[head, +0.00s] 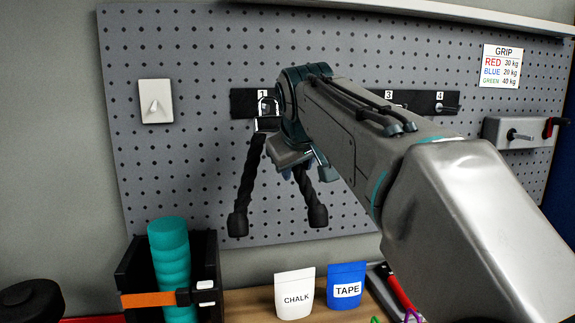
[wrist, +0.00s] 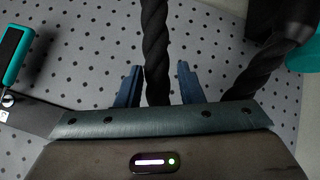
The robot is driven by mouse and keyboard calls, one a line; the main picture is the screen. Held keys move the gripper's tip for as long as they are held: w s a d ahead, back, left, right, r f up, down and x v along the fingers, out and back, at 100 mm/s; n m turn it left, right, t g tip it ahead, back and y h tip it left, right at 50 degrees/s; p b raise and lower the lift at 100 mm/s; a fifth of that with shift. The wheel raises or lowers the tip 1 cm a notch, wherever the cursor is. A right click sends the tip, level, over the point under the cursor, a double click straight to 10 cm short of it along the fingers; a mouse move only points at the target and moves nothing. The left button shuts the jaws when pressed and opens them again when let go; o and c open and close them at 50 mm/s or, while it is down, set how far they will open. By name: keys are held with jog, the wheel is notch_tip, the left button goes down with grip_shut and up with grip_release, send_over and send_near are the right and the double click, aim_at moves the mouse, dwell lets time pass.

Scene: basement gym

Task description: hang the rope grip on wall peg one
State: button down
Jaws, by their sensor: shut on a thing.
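The rope grip (head: 248,184) is a black twisted rope with two hanging, knobbed ends and a metal loop (head: 268,107) at its top. The loop is in front of the black peg rail, just below the number 1 label (head: 262,94). Peg one itself is hidden there, so I cannot tell whether the loop is around it or only in front. My gripper (head: 298,168) is at the upper part of the rope, partly hidden by my arm. In the wrist view, its blue fingers (wrist: 158,87) are shut on one rope strand (wrist: 156,40); the other strand is at right.
The rail (head: 240,102) has labels 3 and 4 at right; my arm covers its middle. A white hook plate (head: 156,101) is at left. Below are a black holder with a teal roller (head: 170,262), a chalk bag (head: 295,294) and a tape bag (head: 346,286).

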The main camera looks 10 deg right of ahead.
jog(key=w+f+p, duration=0.1)
jog(key=w, duration=0.5)
jog(key=shift+w+f, duration=0.15)
jog(key=shift+f, duration=0.15)
dwell(0.5)
dwell(0.5)
